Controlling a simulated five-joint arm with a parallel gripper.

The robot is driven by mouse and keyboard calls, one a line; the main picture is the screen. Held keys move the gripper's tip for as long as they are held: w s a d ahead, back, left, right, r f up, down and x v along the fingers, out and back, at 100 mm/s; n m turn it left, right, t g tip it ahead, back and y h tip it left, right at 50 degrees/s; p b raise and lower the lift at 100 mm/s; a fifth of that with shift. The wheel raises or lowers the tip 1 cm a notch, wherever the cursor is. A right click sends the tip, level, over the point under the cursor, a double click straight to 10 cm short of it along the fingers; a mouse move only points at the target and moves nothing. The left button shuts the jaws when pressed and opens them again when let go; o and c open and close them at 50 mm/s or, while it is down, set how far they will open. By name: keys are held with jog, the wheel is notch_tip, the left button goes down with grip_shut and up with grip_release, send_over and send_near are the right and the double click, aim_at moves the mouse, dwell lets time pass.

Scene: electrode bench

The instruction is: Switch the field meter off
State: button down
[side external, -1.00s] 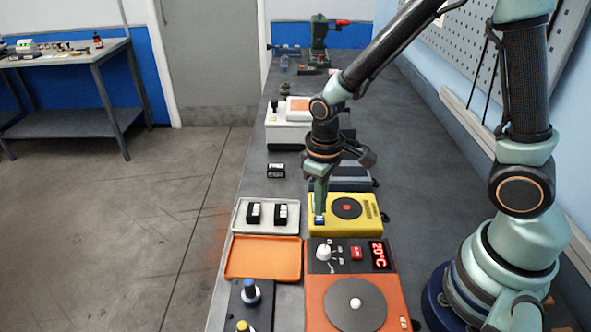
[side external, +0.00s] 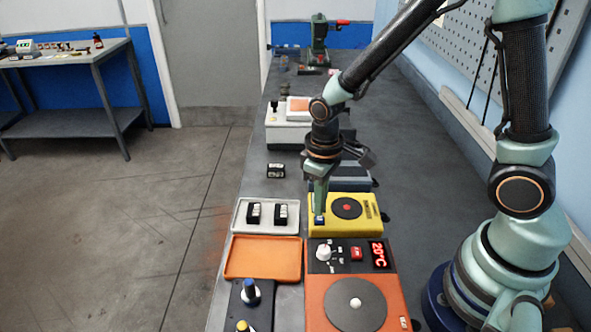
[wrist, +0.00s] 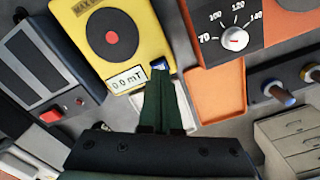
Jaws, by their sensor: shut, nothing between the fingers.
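The field meter (side external: 372,226) is a yellow box with a black disc and a red centre on its top. In the wrist view the field meter (wrist: 147,35) has a lit-looking white display (wrist: 126,80) reading about 0.0 mT. A small blue switch (wrist: 160,68) sits beside the display, at the meter's near corner. My gripper (side external: 319,209) is shut and empty, pointing down at that corner. Its tips are at or just above the blue switch and partly cover it. I cannot tell whether they touch it, or the switch's position.
An orange hotplate (side external: 322,296) reading 20°C stands in front of the meter. A pale tray (side external: 237,217) with two black blocks and an empty orange tray (side external: 262,258) lie to the left. A dark grey device (wrist: 45,65) stands beside the meter.

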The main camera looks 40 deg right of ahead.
jog(key=shift+f, duration=0.9)
dwell(0.4)
jog(key=shift+r, duration=3)
jog(key=shift+d+r, duration=0.1)
jog(key=shift+r, duration=0.15)
jog(key=s+d+r+m+t, duration=0.1)
jog(key=s+d+r+t, duration=0.1)
jog(key=r, duration=0.5)
jog(key=s+d+r+m+t, duration=0.2)
jog(key=d+r+t, duration=0.1)
jog(key=r, duration=0.4)
jog(key=shift+t, duration=0.3)
jog(key=shift+s+r, duration=0.1)
